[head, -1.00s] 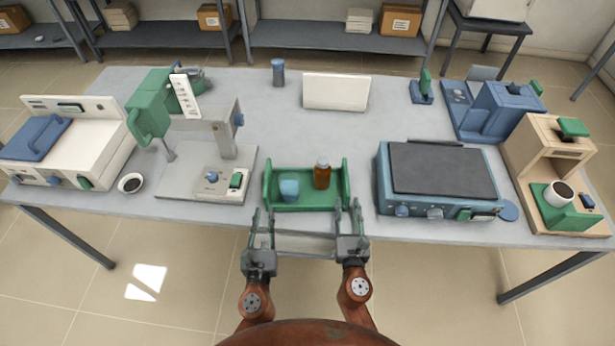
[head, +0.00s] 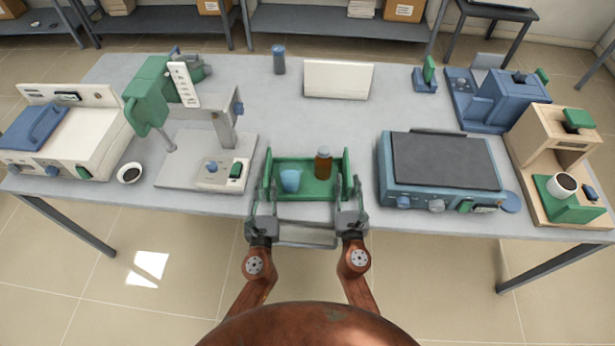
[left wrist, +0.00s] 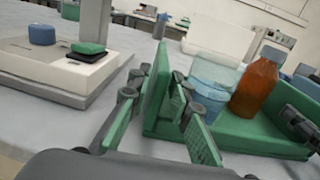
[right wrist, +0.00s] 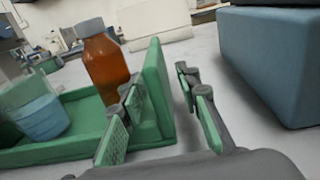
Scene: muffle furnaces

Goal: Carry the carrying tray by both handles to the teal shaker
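The green carrying tray (head: 325,195) sits at the table's front edge, with raised side walls. It holds a clear beaker of blue liquid (head: 290,180) and an amber bottle with a grey cap (head: 323,163). My left gripper (head: 262,193) is open, its fingers around the tray's left end wall (left wrist: 157,88). My right gripper (head: 351,191) is open, its fingers around the right end wall (right wrist: 156,85). Neither looks closed on the tray; exact finger contact is unclear. The blue-teal shaker (head: 412,193) with a dark top mat stands to the right of the tray.
A balance-like stand with a green head (head: 205,175) is left of the tray. A white furnace (head: 90,150) and a small dark-filled dish (head: 130,173) lie further left. A wooden-bodied device (head: 540,145) is at far right. The table behind the tray is clear up to a white panel (head: 338,80).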

